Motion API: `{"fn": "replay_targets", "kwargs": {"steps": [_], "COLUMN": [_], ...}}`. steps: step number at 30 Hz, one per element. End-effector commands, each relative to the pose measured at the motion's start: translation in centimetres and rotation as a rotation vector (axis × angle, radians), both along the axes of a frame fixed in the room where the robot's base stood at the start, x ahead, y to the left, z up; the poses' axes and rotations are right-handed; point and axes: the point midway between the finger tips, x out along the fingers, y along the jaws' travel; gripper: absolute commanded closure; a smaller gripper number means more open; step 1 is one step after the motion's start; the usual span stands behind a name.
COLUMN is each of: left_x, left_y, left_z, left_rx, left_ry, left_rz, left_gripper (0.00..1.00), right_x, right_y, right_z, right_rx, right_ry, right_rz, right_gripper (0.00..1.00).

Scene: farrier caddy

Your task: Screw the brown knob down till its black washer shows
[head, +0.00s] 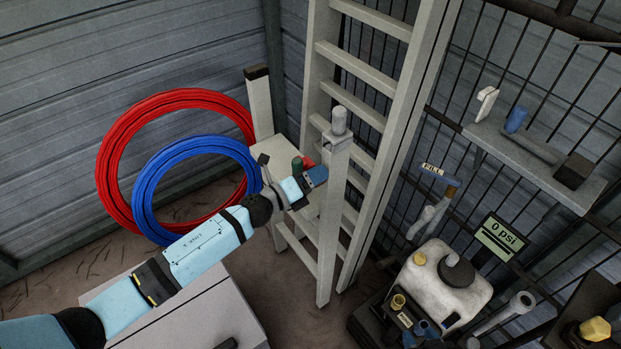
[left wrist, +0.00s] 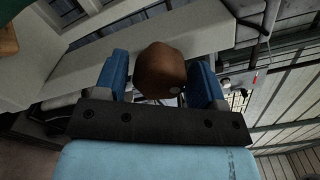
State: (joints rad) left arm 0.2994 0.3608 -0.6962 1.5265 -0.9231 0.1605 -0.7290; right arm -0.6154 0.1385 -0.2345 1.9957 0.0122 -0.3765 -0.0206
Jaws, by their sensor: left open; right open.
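The brown knob (left wrist: 160,70) shows in the left wrist view as a rounded, dark brown head with a small pale spot. In the head view my left gripper (head: 318,177) is at the pale post of the stand; I cannot make out the knob there. No black washer shows in either view. My right gripper is not in view.
A green piece (head: 297,164) and a red piece (head: 309,161) sit just behind my left gripper. A tall ladder (head: 372,97) stands close by on the right. Red hose (head: 120,130) and blue hose (head: 143,190) coils lean left. A white tank (head: 425,275) is at lower right.

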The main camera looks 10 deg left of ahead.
Motion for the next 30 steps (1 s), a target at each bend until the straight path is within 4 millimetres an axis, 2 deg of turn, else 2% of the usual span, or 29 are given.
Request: {"fn": "replay_targets", "kwargs": {"steps": [2,8,9,13,18,21,30], "left_x": [0.0,0.0,0.0,0.0,0.0,0.1,0.0], "left_y": [0.0,0.0,0.0,0.0,0.0,0.0,0.0], "left_z": [0.0,0.0,0.0,-0.5,-0.5,-0.2,0.0], "left_rx": [0.000,0.000,0.000,0.086,0.378,0.481,0.507], "left_ry": [0.000,0.000,0.000,-0.085,-0.377,-0.478,-0.504], "left_rz": [0.000,0.000,0.000,-0.001,-0.002,-0.001,-0.001], "left_gripper": [0.36,0.80,0.82,0.82,0.82,0.82,0.82], "right_x": [0.0,-0.1,-0.1,-0.1,0.0,-0.1,0.1], "right_y": [0.0,0.0,0.0,0.0,-0.1,-0.1,-0.1], "right_z": [-0.1,-0.3,-0.3,-1.5,-3.7,-4.0,-3.7], "right_rx": [0.000,-0.001,-0.001,-0.001,-0.002,-0.004,-0.002], "right_ry": [0.002,0.005,0.005,0.003,0.003,0.005,-0.001], "right_rz": [0.001,0.001,0.000,0.000,0.000,-0.001,-0.001], "right_gripper": [0.57,0.57,0.57,0.57,0.57,0.57,0.57]}}
